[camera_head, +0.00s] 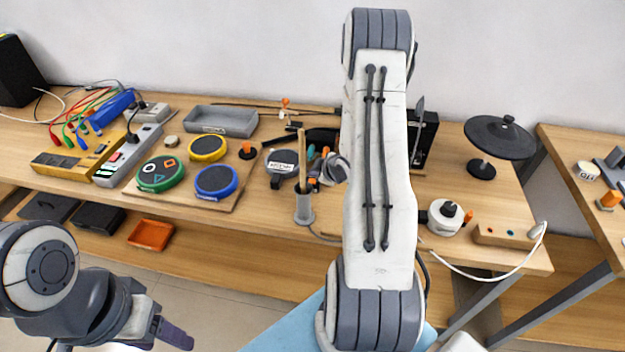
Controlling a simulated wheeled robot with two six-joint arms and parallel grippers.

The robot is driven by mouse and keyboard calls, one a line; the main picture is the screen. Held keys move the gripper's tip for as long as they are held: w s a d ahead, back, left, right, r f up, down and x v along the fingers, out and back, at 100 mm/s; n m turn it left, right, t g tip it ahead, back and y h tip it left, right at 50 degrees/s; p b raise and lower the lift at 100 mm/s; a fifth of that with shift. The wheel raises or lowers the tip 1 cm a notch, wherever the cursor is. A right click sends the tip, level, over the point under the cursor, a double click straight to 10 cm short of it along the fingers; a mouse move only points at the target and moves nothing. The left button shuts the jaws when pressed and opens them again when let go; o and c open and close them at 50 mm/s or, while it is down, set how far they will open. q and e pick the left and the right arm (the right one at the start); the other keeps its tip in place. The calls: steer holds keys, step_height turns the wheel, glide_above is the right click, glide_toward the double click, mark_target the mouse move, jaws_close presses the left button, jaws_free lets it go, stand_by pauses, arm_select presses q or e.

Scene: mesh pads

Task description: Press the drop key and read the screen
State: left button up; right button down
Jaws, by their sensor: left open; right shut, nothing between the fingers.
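I cannot make out which thing is the drop key, and no lit screen can be read. A green round pad (161,174) with orange and white symbols, a yellow pad (207,148) and a blue pad (216,181) lie on a board. A grey unit with coloured buttons (128,155) lies left of them, beside a yellow block (78,159). A black upright panel (427,140) is partly hidden behind my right arm. My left gripper (176,335) is low at the left, open, in front of the bench and well apart from the pads. My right arm hides its own gripper.
A grey tray (221,121) stands at the back. A grey holder with a stick (304,208) is near the front edge. A black round pad on a stand (499,138) and a wooden box (507,233) with a white cable are right. Leads lie far left.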

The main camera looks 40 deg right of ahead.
mark_target(315, 183)
steer(key=shift+f, duration=0.1)
stand_by(0.4)
steer(key=shift+f+b, duration=0.4)
steer(key=shift+b, duration=0.1)
steer(key=shift+f+b, duration=0.35)
steer(key=shift+b, duration=0.05)
stand_by(0.3)
steer(key=shift+r, duration=0.15)
steer(key=shift+r+p, duration=0.7)
steer(key=shift+r, duration=0.05)
step_height(315, 183, up, 6)
steer(key=p, duration=0.4)
steer(key=shift+p, duration=0.35)
